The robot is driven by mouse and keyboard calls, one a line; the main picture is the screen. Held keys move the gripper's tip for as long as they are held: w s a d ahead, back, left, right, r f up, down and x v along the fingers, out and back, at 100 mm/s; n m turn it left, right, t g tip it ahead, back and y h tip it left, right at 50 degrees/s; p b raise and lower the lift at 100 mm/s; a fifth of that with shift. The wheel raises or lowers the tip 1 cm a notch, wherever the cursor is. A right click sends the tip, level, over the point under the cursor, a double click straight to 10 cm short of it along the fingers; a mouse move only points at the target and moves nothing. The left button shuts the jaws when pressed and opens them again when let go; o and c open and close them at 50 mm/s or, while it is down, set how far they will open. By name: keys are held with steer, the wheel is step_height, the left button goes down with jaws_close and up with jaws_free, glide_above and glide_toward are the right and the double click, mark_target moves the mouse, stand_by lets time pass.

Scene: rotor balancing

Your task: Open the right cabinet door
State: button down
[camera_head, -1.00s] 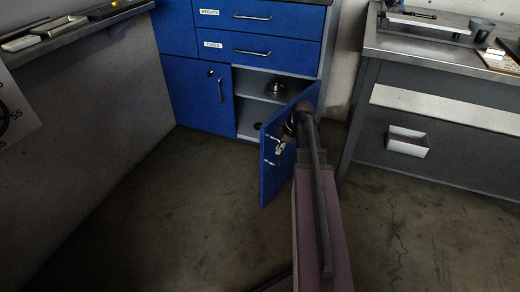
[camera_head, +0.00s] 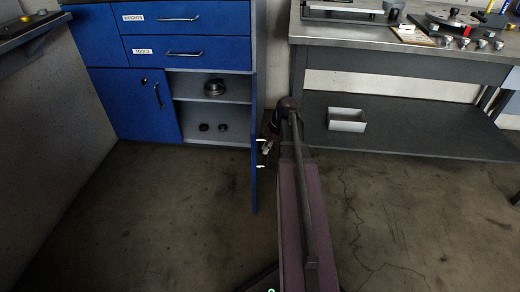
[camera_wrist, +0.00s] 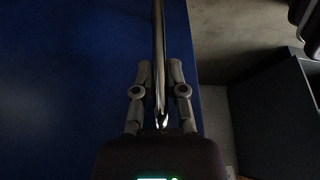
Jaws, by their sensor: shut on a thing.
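The right cabinet door (camera_head: 254,185) is blue and stands wide open, seen nearly edge-on in the head view. Its blue face also fills the left of the wrist view (camera_wrist: 60,90). My gripper (camera_head: 266,148) is at the door's outer side. In the wrist view my gripper (camera_wrist: 160,75) has its two fingers on either side of the metal bar handle (camera_wrist: 159,40) and is shut on it. In the head view the handle is mostly hidden by the gripper and door edge, with only its pale ends showing.
The open cabinet has a shelf (camera_head: 190,98) with a round metal part (camera_head: 213,88) on it and small dark discs (camera_head: 213,127) below. The left door (camera_head: 136,100) is closed. The floor in front is clear.

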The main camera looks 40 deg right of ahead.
steer(key=shift+w+a, duration=0.1)
steer(key=c, duration=0.7)
jaws_free()
steer(key=shift+r, duration=0.1)
